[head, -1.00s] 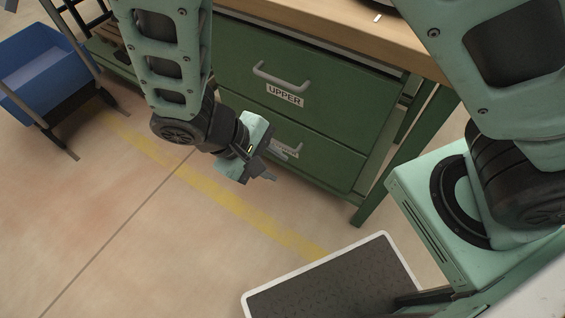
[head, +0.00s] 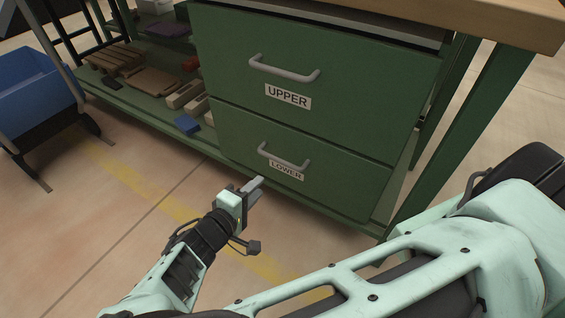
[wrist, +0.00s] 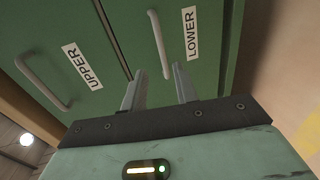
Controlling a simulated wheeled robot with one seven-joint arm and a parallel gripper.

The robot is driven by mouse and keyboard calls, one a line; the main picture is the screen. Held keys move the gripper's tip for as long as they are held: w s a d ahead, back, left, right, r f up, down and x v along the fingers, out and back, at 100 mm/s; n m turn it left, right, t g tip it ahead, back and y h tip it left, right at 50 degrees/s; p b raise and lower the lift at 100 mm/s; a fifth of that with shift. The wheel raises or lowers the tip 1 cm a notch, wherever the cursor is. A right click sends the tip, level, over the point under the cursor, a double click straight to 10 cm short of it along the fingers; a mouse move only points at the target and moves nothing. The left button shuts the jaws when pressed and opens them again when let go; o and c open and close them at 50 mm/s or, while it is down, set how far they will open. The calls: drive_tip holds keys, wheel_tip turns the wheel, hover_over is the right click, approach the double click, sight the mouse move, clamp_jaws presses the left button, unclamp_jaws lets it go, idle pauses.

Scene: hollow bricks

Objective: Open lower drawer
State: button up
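The lower drawer (head: 318,186) is a green front with a grey bar handle (head: 283,157) and a LOWER label (head: 286,171). It looks shut. In the wrist view its handle (wrist: 158,44) lies just beyond the fingertips, roughly in line with the gap between them. My gripper (head: 257,214) is in front of the drawer, to the left of and below the handle in the head view. In the wrist view my gripper (wrist: 158,82) has its two fingers apart with nothing between them, and they do not appear to touch the handle.
The upper drawer (head: 340,62), with its own handle (head: 284,70), looks shut above. A green leg (head: 465,140) of the wooden-topped bench stands at right. A shelf at left holds blocks and a blue piece (head: 187,125). A blue bin (head: 38,92) stands far left.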

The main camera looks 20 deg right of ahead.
sight(284, 161)
drive_tip(key=shift+b+x, duration=2)
drive_tip(key=shift+x, duration=4.95)
clamp_jaws()
